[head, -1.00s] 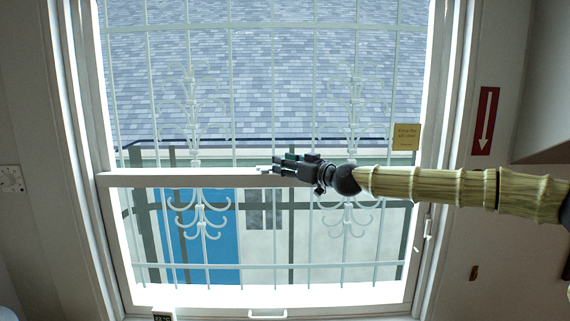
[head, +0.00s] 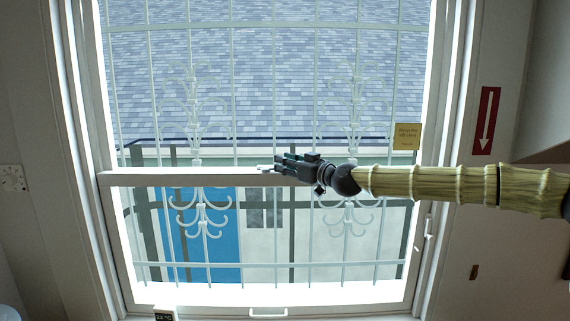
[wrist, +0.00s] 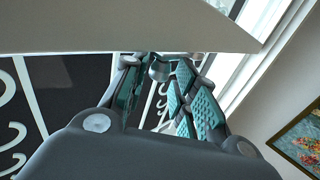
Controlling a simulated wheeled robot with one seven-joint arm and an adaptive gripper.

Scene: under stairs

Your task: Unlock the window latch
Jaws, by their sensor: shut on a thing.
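The window latch (head: 264,168) is a small pale metal piece at the middle of the window's horizontal meeting rail (head: 150,179). My gripper (head: 276,165) reaches it from the right, with its fingertips at the latch. In the wrist view, the gripper's teal-padded fingers (wrist: 158,95) are close around a small grey metal part of the latch (wrist: 160,68), just beyond the rail's pale edge (wrist: 110,30). The gripper is shut on this part. The fingers and rail hide much of the latch, so its exact turn is hard to tell.
White bars with scrolls (head: 202,222) stand behind the glass. A handle (head: 268,313) sits on the lower sash's bottom rail. A yellow note (head: 407,136) is on the right side of the window, and a red arrow sign (head: 487,120) is on the right wall.

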